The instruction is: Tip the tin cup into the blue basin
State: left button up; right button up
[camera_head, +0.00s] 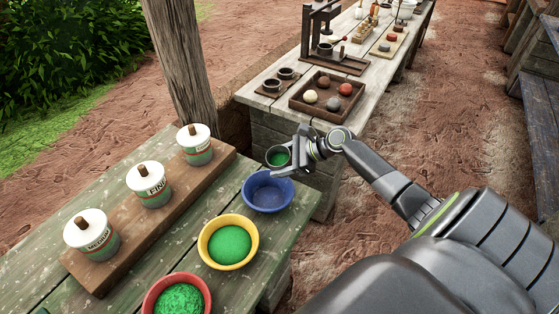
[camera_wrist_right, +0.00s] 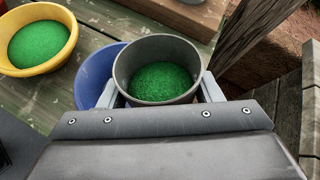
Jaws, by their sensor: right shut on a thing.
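The tin cup (camera_head: 278,157) is dark grey and holds green powder. My right gripper (camera_head: 291,160) is shut on it and holds it near the far rim of the blue basin, above table height. In the right wrist view the cup (camera_wrist_right: 158,100) looks upright, with the green inside it, between the fingers of the right gripper (camera_wrist_right: 158,97). The blue basin (camera_head: 267,190) stands on the green table, and its visible inside looks empty. In the right wrist view the basin (camera_wrist_right: 92,75) is partly hidden behind the cup. My left gripper is not in view.
A yellow basin (camera_head: 228,242) and a red basin (camera_head: 177,294), both with green powder, stand nearer. Several lidded tins (camera_head: 150,186) stand on a wooden board at left. A wooden post (camera_head: 180,70) rises behind. A second table holds a tray of balls (camera_head: 326,96).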

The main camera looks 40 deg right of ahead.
jog(key=shift+f+n+h+b, duration=0.3)
jog(key=shift+f+h+b, duration=0.2)
jog(key=shift+f+b, duration=0.1)
jog(key=shift+d+f+n+h+b, duration=0.15)
jog(key=shift+n+h+b, duration=0.45)
jog(key=shift+h+b, duration=0.5)
jog(key=shift+n+h+b, duration=0.4)
jog(key=shift+h+b, duration=0.4)
jog(key=shift+b, duration=0.95)
jog(key=shift+f+n+h+b, duration=0.25)
jog(key=shift+n+h+b, duration=0.65)
jog(key=shift+b, duration=2.75)
jog(key=shift+a+h, duration=0.2)
jog(key=shift+h, duration=0.2)
jog(key=shift+a+f+t+h+p, duration=0.2)
jog(key=shift+t+h+p, duration=0.15)
jog(key=shift+h, duration=0.35)
jog(key=shift+a+f+n+h, duration=0.3)
jog(key=shift+n+h, duration=0.2)
jog(key=shift+h, duration=0.4)
jog(key=shift+s+a+f+n+t+h+b, duration=0.1)
jog(key=shift+f+n+t+h+b, duration=0.25)
jog(key=shift+h+b, duration=0.15)
jog(key=shift+a+r+n+t+h+b, duration=0.25)
jog(key=shift+n+h, duration=0.1)
jog(key=shift+h, duration=0.2)
jog(key=shift+a+r+n+t+h+b, duration=0.1)
jog(key=shift+a+n+t+h+b, duration=0.15)
jog(key=shift+h, duration=0.3)
jog(key=shift+r, duration=0.1)
